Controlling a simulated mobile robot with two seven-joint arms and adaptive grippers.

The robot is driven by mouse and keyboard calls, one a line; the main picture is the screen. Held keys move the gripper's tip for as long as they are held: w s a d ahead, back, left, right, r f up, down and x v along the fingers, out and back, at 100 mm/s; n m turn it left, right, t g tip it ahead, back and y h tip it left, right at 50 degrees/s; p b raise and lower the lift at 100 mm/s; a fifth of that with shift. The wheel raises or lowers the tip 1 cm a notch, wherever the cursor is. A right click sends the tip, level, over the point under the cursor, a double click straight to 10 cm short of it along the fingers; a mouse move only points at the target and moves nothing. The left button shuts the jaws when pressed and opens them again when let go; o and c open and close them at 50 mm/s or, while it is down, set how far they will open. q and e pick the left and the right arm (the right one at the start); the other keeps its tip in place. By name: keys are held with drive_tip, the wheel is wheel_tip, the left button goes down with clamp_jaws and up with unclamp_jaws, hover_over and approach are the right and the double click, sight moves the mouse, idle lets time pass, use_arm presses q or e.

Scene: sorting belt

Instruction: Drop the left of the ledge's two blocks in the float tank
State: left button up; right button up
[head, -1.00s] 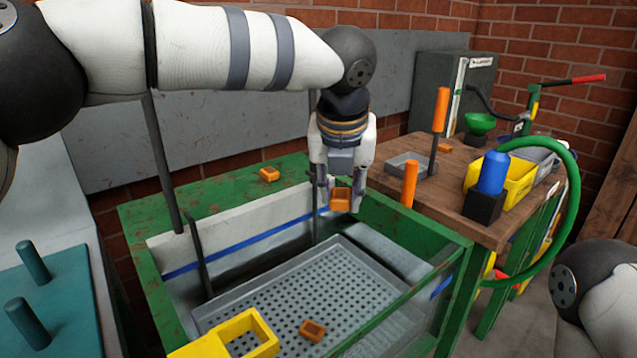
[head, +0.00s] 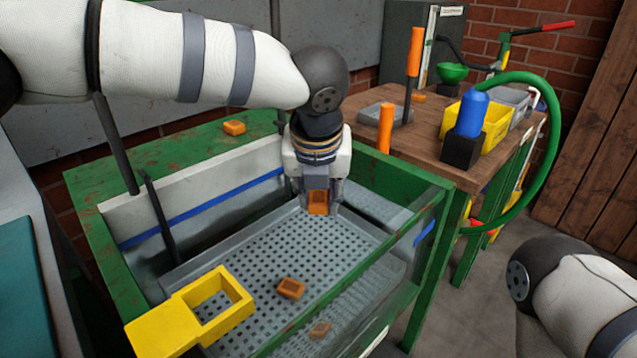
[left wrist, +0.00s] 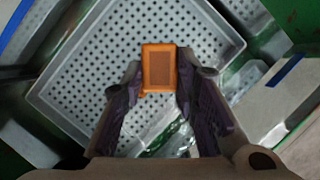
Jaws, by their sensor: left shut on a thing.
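My left gripper (head: 318,206) is shut on a small orange block (head: 317,203) and points down inside the green-framed tank (head: 400,186), over the back corner of its grey perforated tray (head: 240,262). In the left wrist view the block (left wrist: 160,68) sits between the two fingertips (left wrist: 160,82), with the tray below. The gap under the block is hard to judge. Another orange block (head: 234,128) rests on the green ledge (head: 150,160) behind the tank. A further orange block (head: 291,288) is in the tank, over the tray. My right gripper is out of view.
A yellow piece with a square opening (head: 195,312) sits at the tank's front left. Right of the tank, a wooden table (head: 430,150) carries orange posts (head: 385,128), a blue-topped bottle (head: 470,112) and a yellow bin (head: 497,130). A green hose (head: 556,150) arches beside it.

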use_arm(q)
drive_tip(key=shift+r, duration=0.1)
drive_tip(key=o, duration=1.2)
drive_tip(key=v, duration=1.2)
drive_tip(key=shift+s, duration=0.1)
